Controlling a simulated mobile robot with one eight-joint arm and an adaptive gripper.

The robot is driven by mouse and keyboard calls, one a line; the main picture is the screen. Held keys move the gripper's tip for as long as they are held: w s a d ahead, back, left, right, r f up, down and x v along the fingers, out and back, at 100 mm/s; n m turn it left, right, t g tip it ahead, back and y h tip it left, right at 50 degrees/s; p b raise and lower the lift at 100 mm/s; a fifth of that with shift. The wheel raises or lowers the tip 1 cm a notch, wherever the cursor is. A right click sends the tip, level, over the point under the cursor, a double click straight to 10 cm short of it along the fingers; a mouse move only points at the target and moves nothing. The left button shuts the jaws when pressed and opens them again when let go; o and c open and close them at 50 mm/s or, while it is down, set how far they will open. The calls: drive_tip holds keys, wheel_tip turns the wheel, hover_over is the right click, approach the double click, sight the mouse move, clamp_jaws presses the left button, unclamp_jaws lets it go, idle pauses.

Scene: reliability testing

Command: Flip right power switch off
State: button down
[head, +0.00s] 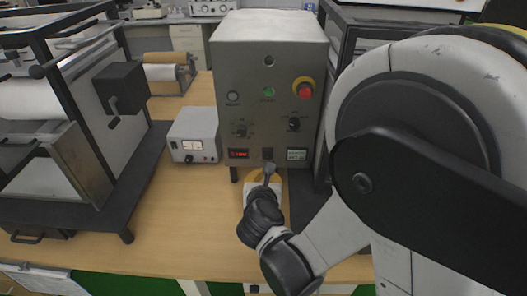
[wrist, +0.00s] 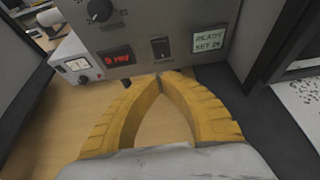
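A grey metal control box (head: 225,130) stands upright on the wooden table. A dark rocker switch (head: 267,154) sits low on its front panel, between a red display and a pale display. It also shows in the wrist view (wrist: 161,48); which way it is tipped is hard to tell. My gripper (head: 268,171) is just in front of and below this switch. In the wrist view its yellow fingers (wrist: 163,76) come together at the tips, with nothing between them. The tips are just below the switch, and I cannot tell whether they touch the panel.
The red display (wrist: 116,55) and pale "READY" display (wrist: 209,37) flank the switch. Knobs (head: 294,124) and a red emergency button (head: 305,91) sit higher. A small meter box (head: 193,132) stands to the left. Dark-framed machines stand on both sides.

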sight(265, 156)
drive_tip(key=x, duration=0.2)
drive_tip(key=r+b+x, duration=0.1)
drive_tip(key=x, duration=0.1)
drive_tip(key=b+x, duration=0.1)
drive_tip(key=x, duration=0.2)
drive_tip(key=shift+w+r, duration=0.15)
drive_tip(key=shift+w, duration=0.25)
drive_tip(key=shift+w+r, duration=0.1)
drive_tip(key=shift+w, duration=0.35)
